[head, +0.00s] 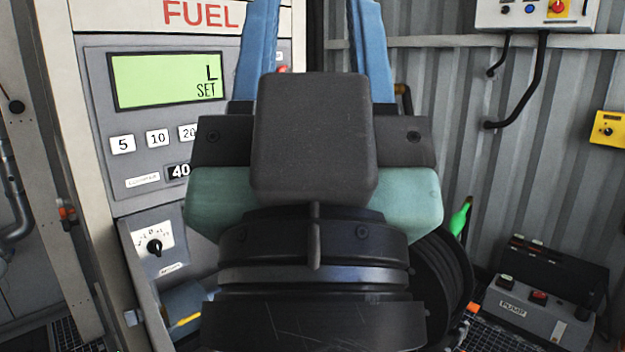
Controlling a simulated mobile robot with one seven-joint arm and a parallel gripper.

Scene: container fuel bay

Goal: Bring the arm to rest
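My gripper (312,12) fills the middle of the head view, seen from behind. Its two blue fingers point up and stand wide apart, and their tips run out of the top of the picture. No object shows between the parts of the fingers that are in view. The dark block and wrist below them hide part of the fuel dispenser (95,68) behind, which stands to the left.
The dispenser has a green display (166,80) reading "L SET", number buttons and a knob (154,246). At right are a grey pump box (520,318), a yellow box (608,129) and a control panel (535,12) on the corrugated wall. A black hose reel (445,280) is partly hidden.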

